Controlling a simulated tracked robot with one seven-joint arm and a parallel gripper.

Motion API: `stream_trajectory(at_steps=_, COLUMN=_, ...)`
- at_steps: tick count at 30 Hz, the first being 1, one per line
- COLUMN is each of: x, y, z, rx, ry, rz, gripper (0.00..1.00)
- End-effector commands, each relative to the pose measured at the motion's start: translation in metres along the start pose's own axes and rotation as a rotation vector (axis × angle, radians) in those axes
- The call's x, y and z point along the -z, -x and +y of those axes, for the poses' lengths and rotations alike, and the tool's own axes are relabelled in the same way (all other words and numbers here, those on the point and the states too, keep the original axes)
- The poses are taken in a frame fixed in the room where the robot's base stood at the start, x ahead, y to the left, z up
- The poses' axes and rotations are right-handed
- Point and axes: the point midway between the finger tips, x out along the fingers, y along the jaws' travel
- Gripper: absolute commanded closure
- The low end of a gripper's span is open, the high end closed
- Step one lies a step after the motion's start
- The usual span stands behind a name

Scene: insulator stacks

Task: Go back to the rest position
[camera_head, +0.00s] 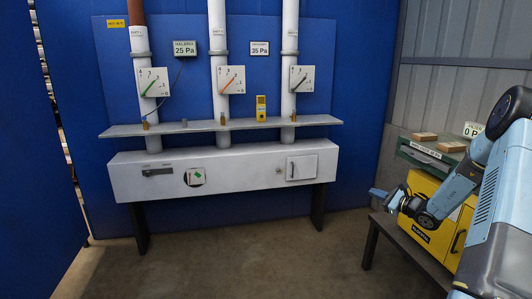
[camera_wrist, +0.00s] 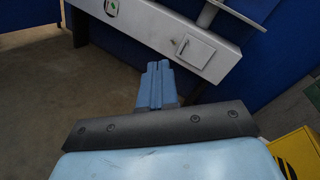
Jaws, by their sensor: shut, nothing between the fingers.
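My gripper (camera_head: 377,193) is at the right of the head view, above the front left of a low dark table, well apart from the wall panel. In the wrist view its blue fingers (camera_wrist: 156,86) lie side by side, shut with nothing between them. My arm is bent, with the gripper pointing left in the head view. The rest position itself is not marked in either view.
A yellow box (camera_head: 422,235) stands on the dark table (camera_head: 371,244) close to my gripper. A white cabinet (camera_head: 240,188) with a shelf (camera_head: 180,128), pipes and dials stands against the blue wall (camera_head: 340,60). The floor (camera_head: 260,260) between is clear.

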Motion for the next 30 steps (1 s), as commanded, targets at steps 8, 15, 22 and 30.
stream_trajectory(at_steps=8, x=-0.102, y=-0.014, z=0.044, rx=-0.277, ry=0.223, rz=-0.021, gripper=1.00)
stream_trajectory(at_steps=15, x=-0.174, y=-0.007, z=0.087, rx=-0.495, ry=0.417, rz=-0.024, gripper=1.00)
stream_trajectory(at_steps=22, x=-0.233, y=0.013, z=0.126, rx=-0.684, ry=0.611, rz=-0.015, gripper=1.00)
stream_trajectory(at_steps=30, x=-0.290, y=0.049, z=0.168, rx=-0.878, ry=0.848, rz=0.010, gripper=1.00)
